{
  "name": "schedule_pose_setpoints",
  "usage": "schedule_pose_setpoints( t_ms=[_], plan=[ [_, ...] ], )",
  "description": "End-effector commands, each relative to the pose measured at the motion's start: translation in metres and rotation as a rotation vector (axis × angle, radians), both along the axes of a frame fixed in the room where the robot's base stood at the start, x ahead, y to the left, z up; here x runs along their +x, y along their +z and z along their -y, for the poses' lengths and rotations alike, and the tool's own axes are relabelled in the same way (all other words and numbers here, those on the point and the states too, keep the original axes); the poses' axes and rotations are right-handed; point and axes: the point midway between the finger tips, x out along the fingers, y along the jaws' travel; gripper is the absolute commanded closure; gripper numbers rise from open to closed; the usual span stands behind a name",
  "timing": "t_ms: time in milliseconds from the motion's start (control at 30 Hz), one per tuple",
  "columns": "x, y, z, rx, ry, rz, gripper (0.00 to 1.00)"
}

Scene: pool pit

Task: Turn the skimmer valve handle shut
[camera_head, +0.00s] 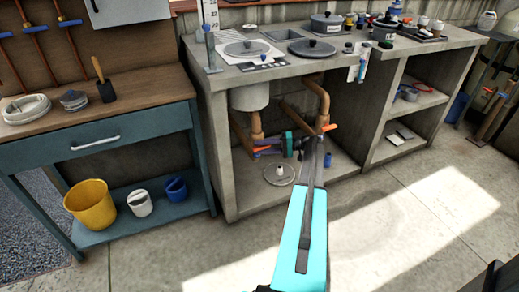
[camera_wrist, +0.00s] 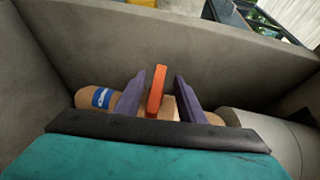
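An orange valve handle (camera_wrist: 155,92) stands up from a copper-coloured pipe in the wrist view. My gripper (camera_wrist: 159,78) is open, with one purple finger on each side of the handle and a visible gap on both sides. In the head view, my gripper (camera_head: 266,149) is under the counter at the left pipe (camera_head: 256,124). The orange handle there shows as a small patch (camera_head: 259,148), partly hidden by the fingers. A blue label (camera_wrist: 103,97) is on the pipe left of the handle; I cannot read it.
A second orange handle (camera_head: 330,127) is on the right pipe (camera_head: 322,100). The concrete counter (camera_head: 222,150) encloses the pipes with side walls and a top. A round lid (camera_head: 279,174) lies on the bay floor. A blue bench (camera_head: 120,135) stands at the left.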

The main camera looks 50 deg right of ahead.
Motion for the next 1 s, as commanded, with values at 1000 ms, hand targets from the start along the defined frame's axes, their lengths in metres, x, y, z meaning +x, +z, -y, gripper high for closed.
schedule_pose_setpoints(
  t_ms=[1000],
  plan=[
    [-0.047, 0.007, 0.048, 0.0, 0.001, 0.001, 0.64]
  ],
)
